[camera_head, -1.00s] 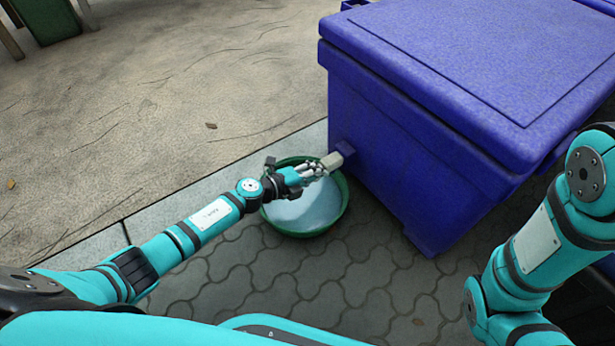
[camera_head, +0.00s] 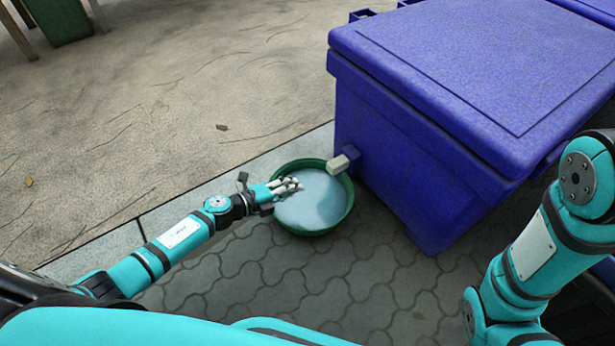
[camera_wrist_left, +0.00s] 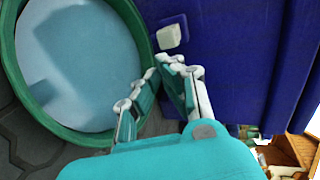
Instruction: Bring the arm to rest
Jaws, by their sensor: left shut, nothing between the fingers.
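My left arm reaches in from the left in the head view. Its gripper (camera_head: 290,186) is shut and empty, over the left part of a green basin (camera_head: 347,212) of pale, water-like content. In the left wrist view, my left gripper's fingertips (camera_wrist_left: 165,68) are together near the basin's rim (camera_wrist_left: 140,32). They are apart from a whitish block-shaped fitting (camera_wrist_left: 169,37) on the side of a blue chest. That fitting also shows in the head view (camera_head: 339,164). My right arm shows at the right edge, but its gripper is out of view.
The large blue chest (camera_head: 420,150) stands right of and behind the basin. Paving (camera_head: 255,285) lies in front, with a pale kerb (camera_head: 185,211) and sandy ground (camera_head: 130,110) beyond. A green container (camera_head: 62,22) stands far back left. The ground left of the basin is clear.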

